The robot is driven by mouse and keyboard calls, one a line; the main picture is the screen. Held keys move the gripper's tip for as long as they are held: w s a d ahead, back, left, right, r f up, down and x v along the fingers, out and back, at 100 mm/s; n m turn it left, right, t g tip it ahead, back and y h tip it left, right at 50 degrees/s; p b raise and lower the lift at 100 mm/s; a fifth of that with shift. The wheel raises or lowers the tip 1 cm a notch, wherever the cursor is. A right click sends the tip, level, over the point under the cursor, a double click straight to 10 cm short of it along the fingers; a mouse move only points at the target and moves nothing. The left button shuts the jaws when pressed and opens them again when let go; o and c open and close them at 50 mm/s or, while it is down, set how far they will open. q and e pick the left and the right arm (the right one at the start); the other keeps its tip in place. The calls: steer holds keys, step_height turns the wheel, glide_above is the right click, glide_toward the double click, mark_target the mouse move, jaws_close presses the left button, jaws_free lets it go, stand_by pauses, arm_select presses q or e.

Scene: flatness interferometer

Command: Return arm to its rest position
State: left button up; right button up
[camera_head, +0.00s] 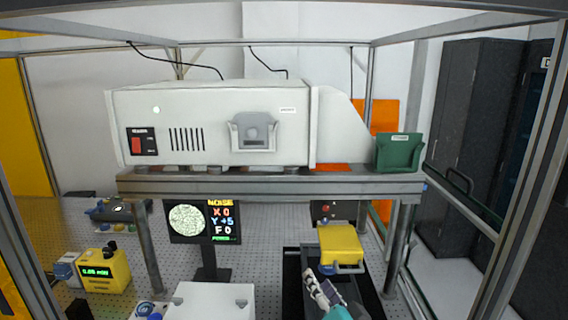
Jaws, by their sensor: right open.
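My right gripper (322,286) shows at the bottom, right of centre, with pale segmented finger parts and a teal part below. It is open, and I see nothing held in it. It appears just in front of and below a yellow block-shaped unit (341,243) with a blue-grey handle or rim at its front. I cannot tell whether the two touch. Most of my right arm is outside the picture. My left gripper is not in view.
A beam shelf (270,186) carries a large white instrument (205,124) and a green holder (399,153). Below stand a monitor (201,221), a yellow meter (105,271) and a white box (215,301). Posts and frame bars enclose the perforated table (262,235).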

steer(key=s+d+f+n+g+h+b, duration=0.2)
steer(key=s+f, duration=0.6)
steer(key=f, duration=0.4)
steer(key=s+d+f+n+g+h+b, duration=0.2)
steer(key=s+d+f+g+b, duration=0.3)
steer(key=f, duration=0.7)
steer(key=s+d+n+g, duration=0.1)
steer(key=s+d+g, duration=0.1)
steer(key=s, duration=0.2)
steer(key=shift+d+h, duration=0.3)
